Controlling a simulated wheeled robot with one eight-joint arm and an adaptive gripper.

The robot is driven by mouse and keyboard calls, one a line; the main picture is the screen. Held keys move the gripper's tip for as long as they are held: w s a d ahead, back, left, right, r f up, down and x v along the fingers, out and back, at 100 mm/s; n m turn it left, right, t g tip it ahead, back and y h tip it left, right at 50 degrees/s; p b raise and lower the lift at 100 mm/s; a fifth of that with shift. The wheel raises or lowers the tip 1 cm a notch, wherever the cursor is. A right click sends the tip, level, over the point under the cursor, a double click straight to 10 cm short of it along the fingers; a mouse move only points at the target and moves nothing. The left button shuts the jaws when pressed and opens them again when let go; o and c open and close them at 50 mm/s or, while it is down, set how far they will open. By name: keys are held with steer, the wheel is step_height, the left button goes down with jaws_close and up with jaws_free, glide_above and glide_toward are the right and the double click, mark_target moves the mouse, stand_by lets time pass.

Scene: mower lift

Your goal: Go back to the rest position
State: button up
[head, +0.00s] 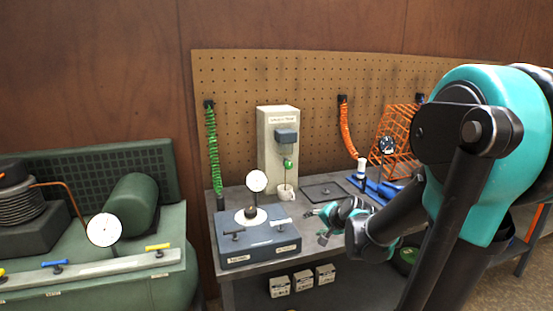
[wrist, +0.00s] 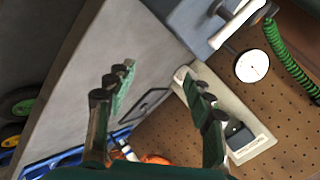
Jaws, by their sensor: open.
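My gripper (head: 326,222) is in the head view, above the front right part of the grey bench (head: 240,191). My teal and black arm fills the right side of the head view and hides part of the bench.
A grey machine (head: 277,140) with a green knob and a white cup (head: 284,192) stands behind the box. A round gauge (head: 257,181) rises nearby. A green compressor (head: 130,205) is at left. Orange mesh (head: 398,130) and blue parts (head: 384,188) lie behind my arm.

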steer(key=s+d+f+n+g+h, duration=0.2)
steer(key=s+d+f+n, duration=0.1)
steer(key=s, duration=0.7)
steer(key=s+d+f+n+g+h, duration=0.2)
steer(key=s+f+n, duration=0.3)
steer(key=s, duration=0.5)
steer(key=shift+d+f+g, duration=0.55)
steer(key=shift+f+g, duration=0.05)
steer(key=shift+f, duration=0.35)
